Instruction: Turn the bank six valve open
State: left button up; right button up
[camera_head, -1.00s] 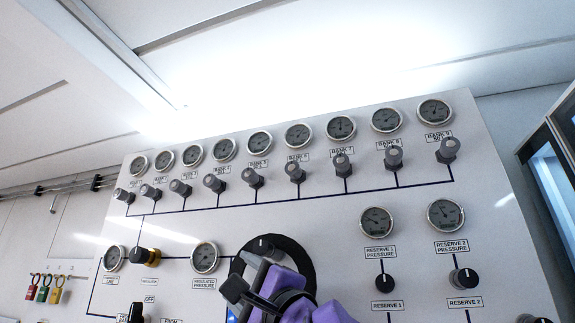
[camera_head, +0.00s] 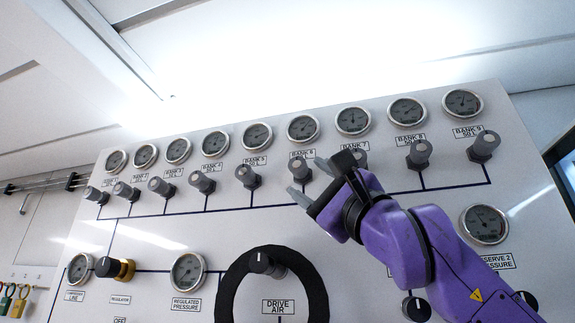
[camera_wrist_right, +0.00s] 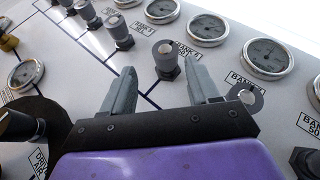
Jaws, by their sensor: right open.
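The bank six valve (camera_head: 299,168) is a grey knob on the white panel, below its gauge and label. It also shows in the right wrist view (camera_wrist_right: 167,56), framed between and just beyond the fingertips. My right gripper (camera_head: 310,180) is open and empty, its two grey fingers pointing at this valve from the lower right. In the right wrist view the gripper's fingers (camera_wrist_right: 162,76) stand apart, one on each side of the knob's line. I see no clear contact with the knob. My left gripper is not in view.
The bank five valve (camera_head: 247,176) is to the left. The bank seven valve (camera_wrist_right: 243,98) sits close to the right finger and is mostly hidden by my gripper in the head view. A large black drive air wheel (camera_head: 233,281) is below.

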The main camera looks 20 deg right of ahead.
aim_at(300, 165)
jog(key=p+x, duration=0.1)
jog(key=x, duration=0.1)
jog(key=p+x, duration=0.1)
jog(key=x, duration=0.2)
jog(key=p+x, duration=0.2)
jog(key=shift+s+a+r, duration=0.15)
jog(key=shift+s+r, duration=0.05)
jog(key=shift+r, duration=0.2)
jog(key=shift+w, duration=0.3)
jog(key=shift+s, duration=0.55)
jog(key=shift+s+r, duration=0.1)
jog(key=shift+s, duration=0.15)
jog(key=c, duration=0.4)
jog(key=shift+w, duration=0.15)
jog(key=c, duration=0.6)
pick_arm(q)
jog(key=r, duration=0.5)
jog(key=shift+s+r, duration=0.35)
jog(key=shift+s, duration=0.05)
pick_arm(e)
jog(key=shift+o, duration=0.2)
jog(key=shift+r, duration=0.1)
